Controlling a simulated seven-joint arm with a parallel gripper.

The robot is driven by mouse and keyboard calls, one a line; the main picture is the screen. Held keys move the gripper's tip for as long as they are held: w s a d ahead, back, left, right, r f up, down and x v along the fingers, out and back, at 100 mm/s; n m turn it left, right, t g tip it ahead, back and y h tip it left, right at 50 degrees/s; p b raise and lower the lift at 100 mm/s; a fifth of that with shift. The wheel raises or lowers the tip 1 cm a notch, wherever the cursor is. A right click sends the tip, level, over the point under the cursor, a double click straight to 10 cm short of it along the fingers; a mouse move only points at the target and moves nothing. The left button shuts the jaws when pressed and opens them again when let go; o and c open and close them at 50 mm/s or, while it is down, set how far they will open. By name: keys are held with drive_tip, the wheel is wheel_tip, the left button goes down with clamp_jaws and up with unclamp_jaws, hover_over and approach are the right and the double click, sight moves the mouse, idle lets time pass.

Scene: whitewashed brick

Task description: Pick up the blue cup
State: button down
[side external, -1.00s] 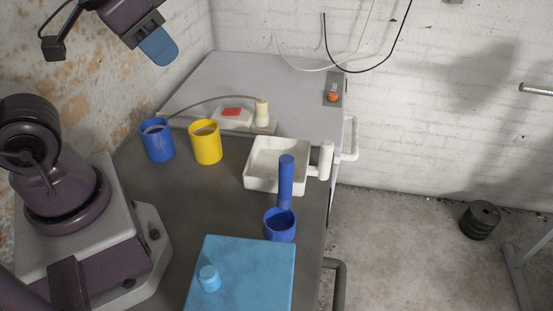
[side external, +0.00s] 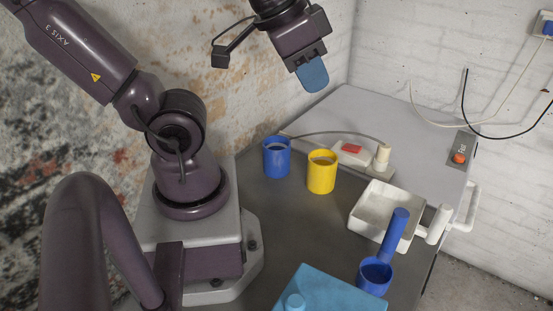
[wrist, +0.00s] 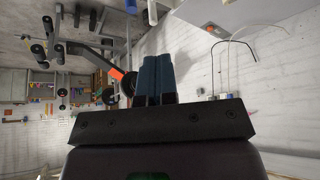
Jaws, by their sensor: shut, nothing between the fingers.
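A blue cup (side external: 277,158) stands upright on the dark table top, left of a yellow cup (side external: 321,173). A second, darker blue round vessel (side external: 375,278) with a long thick handle stands at the table's front right. My gripper (side external: 313,78) has blue fingers and hangs high above the table, up and to the right of the blue cup in the side view, well clear of it. In the wrist view the fingers (wrist: 155,75) are together with nothing between them. No cup shows in the wrist view.
A white square tray (side external: 362,222) with a handle lies right of the cups. A light blue lidded box (side external: 335,292) is at the front. Behind the cups are a white item with a red top (side external: 351,147) and a cable. A grey surface (side external: 415,115) extends behind.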

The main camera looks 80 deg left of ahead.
drive_tip(key=c, duration=1.8)
unclamp_jaws()
drive_tip(key=o, duration=1.8)
